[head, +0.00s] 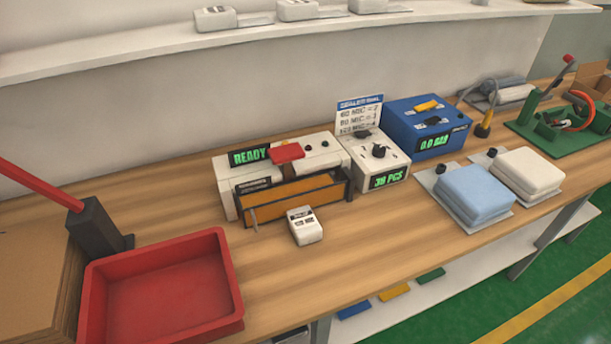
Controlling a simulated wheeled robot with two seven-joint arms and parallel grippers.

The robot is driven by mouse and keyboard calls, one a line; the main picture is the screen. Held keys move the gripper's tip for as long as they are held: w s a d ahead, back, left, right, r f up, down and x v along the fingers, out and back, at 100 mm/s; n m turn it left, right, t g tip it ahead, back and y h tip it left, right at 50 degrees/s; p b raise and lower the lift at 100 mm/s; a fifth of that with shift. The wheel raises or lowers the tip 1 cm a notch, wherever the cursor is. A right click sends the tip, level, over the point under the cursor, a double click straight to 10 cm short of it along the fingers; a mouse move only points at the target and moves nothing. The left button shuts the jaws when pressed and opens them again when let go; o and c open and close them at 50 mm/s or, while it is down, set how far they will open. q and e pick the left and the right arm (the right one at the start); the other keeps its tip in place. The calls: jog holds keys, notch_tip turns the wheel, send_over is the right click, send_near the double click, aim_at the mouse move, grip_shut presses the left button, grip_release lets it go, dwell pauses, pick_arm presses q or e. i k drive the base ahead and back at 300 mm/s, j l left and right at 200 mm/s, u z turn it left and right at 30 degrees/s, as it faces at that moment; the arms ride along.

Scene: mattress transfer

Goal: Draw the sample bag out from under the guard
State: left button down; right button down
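A white sealer machine (231,193) with a green "READY" display stands at the middle of the wooden bench. An orange-brown guard (300,194) with a dark frame spans its front. I cannot make out a sample bag under the guard; the guard covers that space. A small white block with a dark label (306,228) sits on the bench just in front of the guard, apart from it or touching; I cannot tell which. Neither of my grippers is in view.
A red tray (233,275) stands at the front left beside a cardboard box (30,285). Blue (476,192) and white (527,170) folded pads lie further right. Bench before the guard is mostly clear.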

aim_at(306, 228)
jog(key=l+u, duration=0.35)
jog(key=l, duration=0.25)
jog(key=l+u, duration=0.4)
jog(key=l, duration=0.2)
